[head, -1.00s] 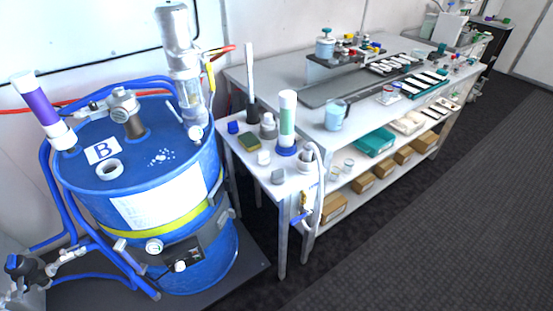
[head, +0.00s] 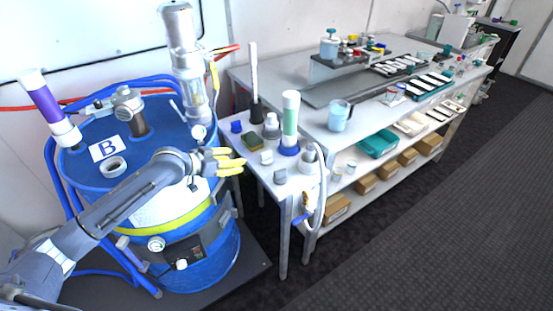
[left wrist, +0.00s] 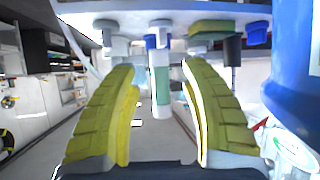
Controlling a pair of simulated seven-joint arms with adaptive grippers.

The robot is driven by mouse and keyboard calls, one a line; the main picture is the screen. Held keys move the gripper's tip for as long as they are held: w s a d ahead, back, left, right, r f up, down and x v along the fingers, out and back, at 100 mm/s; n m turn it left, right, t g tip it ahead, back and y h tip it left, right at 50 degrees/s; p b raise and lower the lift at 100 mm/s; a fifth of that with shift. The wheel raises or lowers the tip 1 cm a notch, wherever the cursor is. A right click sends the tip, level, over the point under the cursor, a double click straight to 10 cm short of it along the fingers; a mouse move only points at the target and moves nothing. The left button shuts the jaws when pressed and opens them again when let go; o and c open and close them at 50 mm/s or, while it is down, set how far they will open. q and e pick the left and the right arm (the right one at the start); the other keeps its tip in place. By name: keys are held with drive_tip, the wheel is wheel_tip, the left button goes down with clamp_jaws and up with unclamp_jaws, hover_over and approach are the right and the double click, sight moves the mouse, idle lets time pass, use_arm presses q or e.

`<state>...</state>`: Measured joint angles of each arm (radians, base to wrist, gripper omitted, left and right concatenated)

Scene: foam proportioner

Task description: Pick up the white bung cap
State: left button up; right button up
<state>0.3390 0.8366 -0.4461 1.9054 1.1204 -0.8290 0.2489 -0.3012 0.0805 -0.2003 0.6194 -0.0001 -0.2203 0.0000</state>
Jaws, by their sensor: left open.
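Two small pale caps sit on the near part of the small side table, one beside the green sponge (head: 266,157) and one nearer the front edge (head: 280,176). Which is the white bung cap I cannot tell for sure. Both also show in the left wrist view, upside down at the top, the sponge-side cap (left wrist: 160,27) and the front cap (left wrist: 106,26). My left gripper (head: 242,162), with yellow fingers, is open and empty, just left of the table and apart from the caps. Its fingers (left wrist: 160,95) show spread in the left wrist view. My right gripper is not in view.

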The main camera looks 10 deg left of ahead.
use_arm(q)
drive_tip(key=r, duration=0.1)
approach(263, 154)
drive_tip(key=x, duration=0.6)
drive_tip(key=shift+w+d, duration=0.2)
drive_tip(key=shift+d, duration=0.05)
drive_tip(key=shift+x, duration=2.55)
drive_tip(key=shift+w+a, duration=0.1)
drive_tip(key=shift+a, duration=0.1)
drive_tip(key=shift+c, duration=0.3)
drive_tip(key=shift+f, duration=0.1)
clamp_jaws()
